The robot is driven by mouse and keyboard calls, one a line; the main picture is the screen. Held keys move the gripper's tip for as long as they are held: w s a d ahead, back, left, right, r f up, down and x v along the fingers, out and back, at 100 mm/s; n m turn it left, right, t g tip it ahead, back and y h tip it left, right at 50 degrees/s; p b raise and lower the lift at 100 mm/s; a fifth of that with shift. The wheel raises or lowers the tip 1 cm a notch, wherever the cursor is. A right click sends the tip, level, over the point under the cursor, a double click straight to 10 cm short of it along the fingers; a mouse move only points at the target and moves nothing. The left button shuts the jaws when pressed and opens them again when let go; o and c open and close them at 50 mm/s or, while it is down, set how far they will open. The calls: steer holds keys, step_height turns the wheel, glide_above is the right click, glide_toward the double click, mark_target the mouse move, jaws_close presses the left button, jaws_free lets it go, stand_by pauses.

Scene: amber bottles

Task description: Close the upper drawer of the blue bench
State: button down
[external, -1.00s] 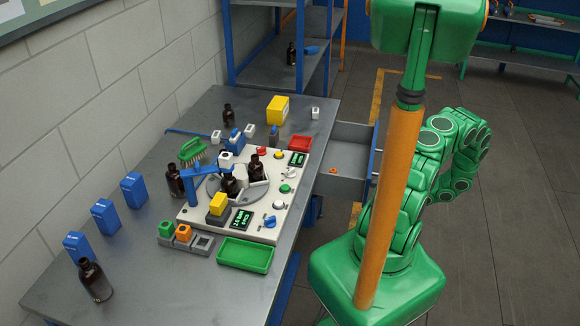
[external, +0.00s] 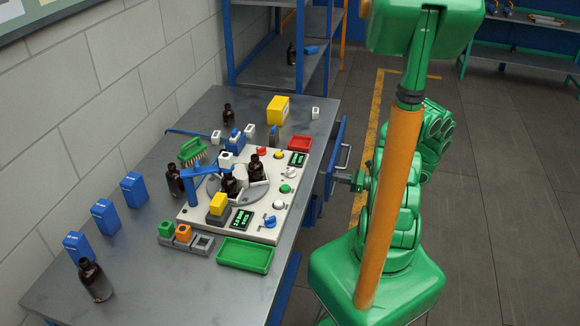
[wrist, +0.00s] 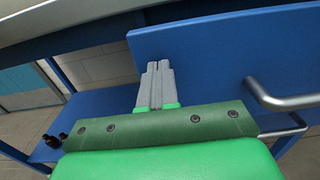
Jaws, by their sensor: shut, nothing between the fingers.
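The upper drawer's blue front (external: 336,150) stands close to the edge of the blue bench (external: 130,275), with its metal handle (external: 347,157) facing out. The inside of the drawer is hidden. My gripper (external: 334,178) is at the near end of this front. In the wrist view my gripper (wrist: 156,75) is shut and empty, its fingertips in front of the blue drawer front (wrist: 215,60), left of the handle (wrist: 285,98). Contact with the panel cannot be made out.
A second handle (wrist: 285,132) shows below in the wrist view. The bench top carries a white control panel (external: 190,215), a green tray (external: 245,255), a red tray (external: 300,143) and several amber bottles. The floor to the right is open.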

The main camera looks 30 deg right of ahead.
mark_target(324, 175)
steer(key=shift+x, duration=2.95)
steer(key=shift+a, duration=0.15)
steer(key=v, duration=1.4)
steer(key=shift+s+d, duration=0.25)
steer(key=shift+d, duration=0.1)
steer(key=shift+r, duration=0.1)
